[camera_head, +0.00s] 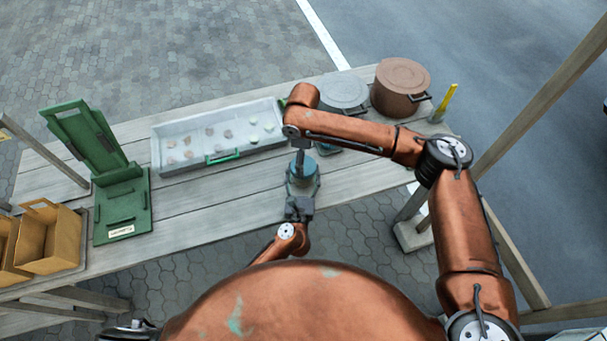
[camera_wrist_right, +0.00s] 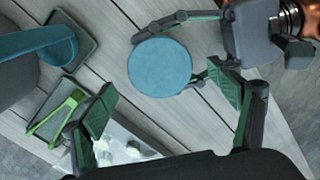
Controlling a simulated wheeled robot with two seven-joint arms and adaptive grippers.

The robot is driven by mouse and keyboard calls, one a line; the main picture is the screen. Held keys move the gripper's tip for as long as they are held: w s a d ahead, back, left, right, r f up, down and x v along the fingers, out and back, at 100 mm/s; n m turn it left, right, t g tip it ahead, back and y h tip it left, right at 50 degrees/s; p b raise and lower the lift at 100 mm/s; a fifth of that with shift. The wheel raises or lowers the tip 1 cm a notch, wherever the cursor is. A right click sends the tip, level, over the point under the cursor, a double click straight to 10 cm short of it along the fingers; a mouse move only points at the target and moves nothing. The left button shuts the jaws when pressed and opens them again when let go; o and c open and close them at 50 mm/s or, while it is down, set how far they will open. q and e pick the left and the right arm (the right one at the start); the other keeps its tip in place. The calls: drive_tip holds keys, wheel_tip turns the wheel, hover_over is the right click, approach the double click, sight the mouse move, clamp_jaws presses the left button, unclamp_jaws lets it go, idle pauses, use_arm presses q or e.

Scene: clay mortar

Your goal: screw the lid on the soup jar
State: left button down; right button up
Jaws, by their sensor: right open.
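The soup jar (camera_head: 303,181) stands on the wooden table, blue-grey and partly hidden by my right gripper. In the right wrist view a flat round blue top (camera_wrist_right: 160,67), which looks like the lid, covers it; whether it is threaded on cannot be told. My left gripper (camera_head: 299,204) reaches the jar from the near side. In the wrist view its two fingers (camera_wrist_right: 185,48) lie on either side of the jar, seemingly clamped on it. My right gripper (camera_head: 301,160) points down over the jar. Its green-padded fingers (camera_wrist_right: 168,100) are wide apart, empty.
A white tray (camera_head: 160,155) with several small pieces lies left of the jar. A grey pot (camera_head: 342,92) and a brown pot (camera_head: 402,85) stand behind right, near a yellow-handled item (camera_head: 444,104). A green stand (camera_head: 120,200) and yellow bins (camera_head: 48,240) are far left.

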wheel_tip(320, 180, up, 8)
drive_tip(key=shift+f, duration=0.1)
use_arm(q)
drive_tip(key=c, duration=0.6)
unclamp_jaws()
drive_tip(key=shift+c, duration=0.2)
drive_tip(key=shift+s, duration=0.1)
drive_tip(key=s, duration=0.8)
drive_tip(key=s+a, duration=0.1)
drive_tip(key=s, duration=0.2)
drive_tip(key=shift+s, duration=0.4)
use_arm(e)
drive_tip(key=shift+f, duration=0.1)
